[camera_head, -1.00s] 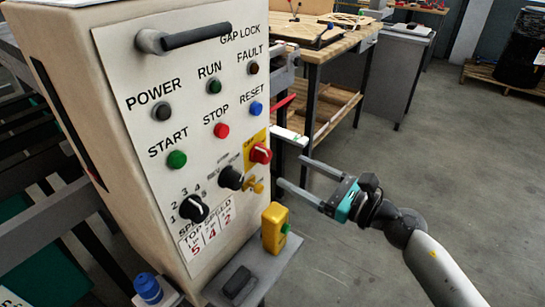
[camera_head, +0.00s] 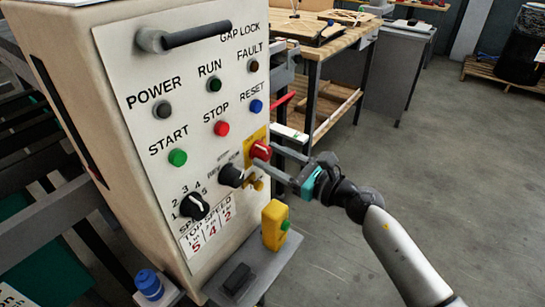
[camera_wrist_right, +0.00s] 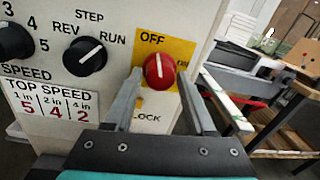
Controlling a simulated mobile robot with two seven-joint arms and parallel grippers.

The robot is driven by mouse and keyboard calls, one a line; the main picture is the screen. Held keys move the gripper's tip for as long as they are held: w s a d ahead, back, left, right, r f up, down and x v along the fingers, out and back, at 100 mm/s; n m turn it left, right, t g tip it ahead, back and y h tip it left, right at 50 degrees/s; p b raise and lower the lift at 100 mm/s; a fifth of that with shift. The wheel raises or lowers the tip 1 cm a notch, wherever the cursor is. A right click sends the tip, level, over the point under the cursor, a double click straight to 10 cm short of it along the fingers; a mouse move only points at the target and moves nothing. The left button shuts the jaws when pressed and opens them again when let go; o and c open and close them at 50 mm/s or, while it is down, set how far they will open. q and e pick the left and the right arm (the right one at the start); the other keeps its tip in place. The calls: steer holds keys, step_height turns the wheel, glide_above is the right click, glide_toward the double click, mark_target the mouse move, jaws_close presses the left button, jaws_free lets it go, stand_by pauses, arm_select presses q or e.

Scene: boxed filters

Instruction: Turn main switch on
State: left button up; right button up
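The main switch is a red rotary knob (camera_head: 261,150) on a yellow plate (camera_wrist_right: 180,50) marked OFF, at the right edge of the control panel (camera_head: 140,70). In the wrist view the red knob (camera_wrist_right: 159,71) has a white pointer line, nearly upright and tilted slightly toward the OFF label. My right gripper (camera_head: 265,157) is open, with its fingertips close to the knob, one on each side of it. In the wrist view its fingers (camera_wrist_right: 160,88) reach toward the knob's lower sides; contact cannot be told. My left gripper is not in view.
A black REV/RUN selector (camera_wrist_right: 86,56) sits left of the red knob. A brass key (camera_head: 255,184) sticks out below it. A yellow box with a green button (camera_head: 274,225) stands on the grey shelf (camera_head: 262,268).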

jaws_close()
stand_by(0.4)
steer(key=m+p, duration=0.3)
steer(key=m, duration=0.1)
steer(key=shift+r, duration=0.15)
steer(key=m+p, duration=0.3)
steer(key=m, duration=0.1)
steer(key=shift+m+g, duration=0.3)
steer(key=m+p, duration=0.2)
steer(key=m, duration=0.2)
steer(key=shift+m+g+p, duration=0.3)
steer(key=shift+m+p, duration=0.55)
steer(key=shift+m, duration=1.45)
